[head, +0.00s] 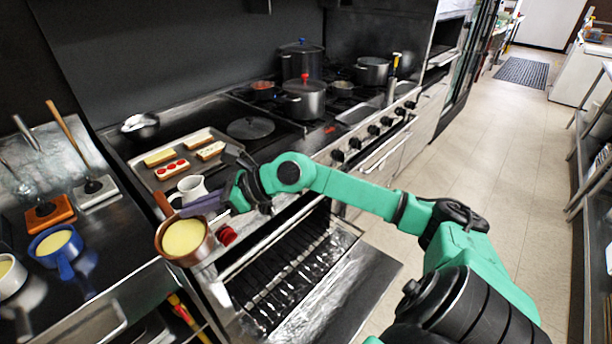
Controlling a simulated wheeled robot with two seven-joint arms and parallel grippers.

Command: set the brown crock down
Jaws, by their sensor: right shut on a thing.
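The brown crock (199,251) is a round pot with pale yellow contents and a brown handle that points up and left. My right gripper (174,205) is shut on it at the handle side, and its fingertips are partly hard to make out. The crock appears upright, in front of the counter and stove edge, left of the open oven. Whether its base touches anything is hidden. My left gripper is out of view.
A blue pot (53,243) and a white pot (10,276) stand on the left counter. A white jug (192,188) is just behind my gripper, by a tray (147,178) of filled breads. The oven door (350,295) hangs open.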

